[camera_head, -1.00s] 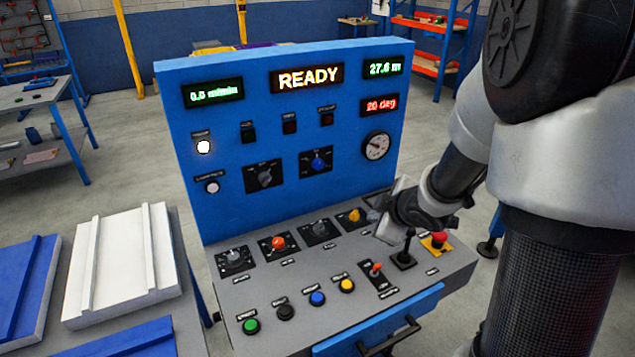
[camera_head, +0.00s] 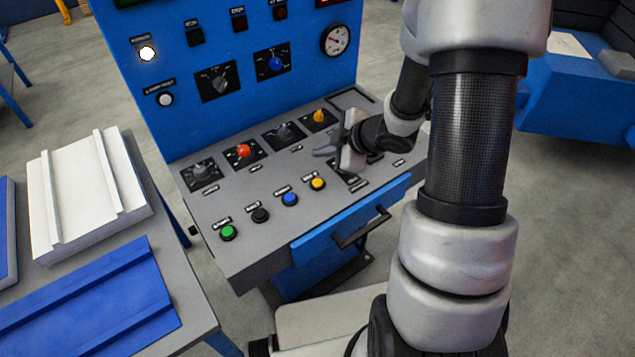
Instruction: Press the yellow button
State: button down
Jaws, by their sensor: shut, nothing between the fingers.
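The yellow button (camera_head: 317,184) is the rightmost of the front row of push buttons on the grey console desk (camera_head: 232,269). My gripper (camera_head: 322,152) is shut and empty. It is over the right part of the desk, behind and slightly right of the yellow button in the picture. Its fingers point left and look apart from the button. My gripper and wrist hide the joystick, the red stop button and most of the toggle switch.
A blue button (camera_head: 290,199), a black button (camera_head: 260,215) and a green button (camera_head: 228,232) continue the row leftward. Rotary knobs, one orange-red (camera_head: 243,150) and one yellow-orange (camera_head: 318,116), stand behind. A drawer handle (camera_head: 362,229) juts out in front. Panels lie on a table at left.

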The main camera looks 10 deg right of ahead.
aim_at(321, 184)
notch_tip(321, 184, down, 8)
jog(key=b, duration=0.7)
jog(key=shift+f, duration=0.1)
jog(key=shift+f, duration=0.15)
dwell(1.4)
jog(key=shift+f+b, duration=0.3)
jog(key=shift+f+b, duration=0.35)
jog(key=shift+f, duration=0.05)
dwell(0.8)
jog(key=shift+r, duration=0.15)
jog(key=shift+r+p, duration=0.65)
jog(key=shift+p, duration=0.2)
jog(key=shift+r, duration=0.1)
notch_tip(321, 184, up, 5)
jog(key=p, duration=0.5)
